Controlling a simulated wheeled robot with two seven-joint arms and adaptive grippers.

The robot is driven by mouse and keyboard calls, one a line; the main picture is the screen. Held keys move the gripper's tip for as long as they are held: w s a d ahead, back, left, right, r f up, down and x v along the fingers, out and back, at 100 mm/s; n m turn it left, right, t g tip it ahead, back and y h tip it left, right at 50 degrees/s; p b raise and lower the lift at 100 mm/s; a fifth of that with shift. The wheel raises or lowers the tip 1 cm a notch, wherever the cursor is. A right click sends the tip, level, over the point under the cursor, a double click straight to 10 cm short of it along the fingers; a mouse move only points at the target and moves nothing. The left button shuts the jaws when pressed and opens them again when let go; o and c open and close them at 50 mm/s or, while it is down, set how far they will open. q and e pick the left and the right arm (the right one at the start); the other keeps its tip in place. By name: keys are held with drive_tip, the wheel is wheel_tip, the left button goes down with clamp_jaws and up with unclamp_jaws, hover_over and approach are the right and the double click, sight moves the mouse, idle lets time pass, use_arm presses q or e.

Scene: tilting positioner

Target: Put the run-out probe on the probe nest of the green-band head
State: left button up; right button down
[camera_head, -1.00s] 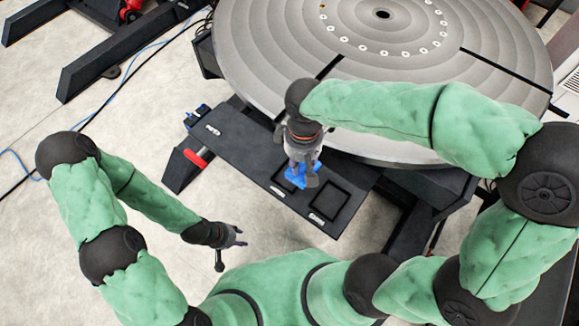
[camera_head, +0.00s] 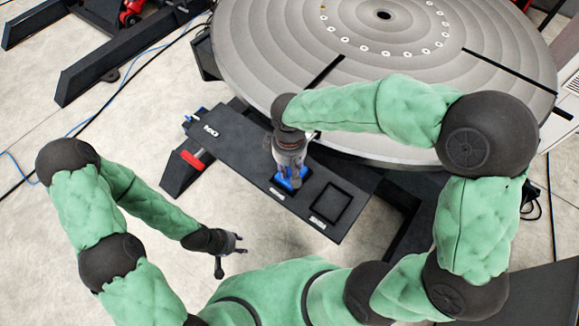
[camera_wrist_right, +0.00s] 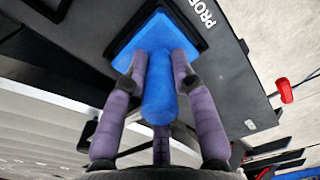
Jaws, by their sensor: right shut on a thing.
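The run-out probe is a blue piece (camera_head: 289,181) with a square base and a round upright grip. It sits at a square recess on the dark shelf (camera_head: 240,150) below the large disc. My right gripper (camera_head: 288,168) is over it from above and shut on its grip. My left gripper (camera_head: 239,243) is empty, fingers apart, over the floor left of the shelf's near end. I see no green-band head.
An empty square recess (camera_head: 331,203) is beside the probe, nearer the shelf's right end. The large grey round table (camera_head: 400,60) stands behind the shelf. A red handle (camera_head: 192,159) is at the shelf's left. Pale floor with cables is open at the left.

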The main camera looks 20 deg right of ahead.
drive_tip(key=shift+f, duration=0.1)
drive_tip(key=c, duration=1)
unclamp_jaws()
wheel_tip(320, 180, up, 12)
drive_tip(key=p, duration=0.3)
drive_tip(key=shift+p, duration=0.3)
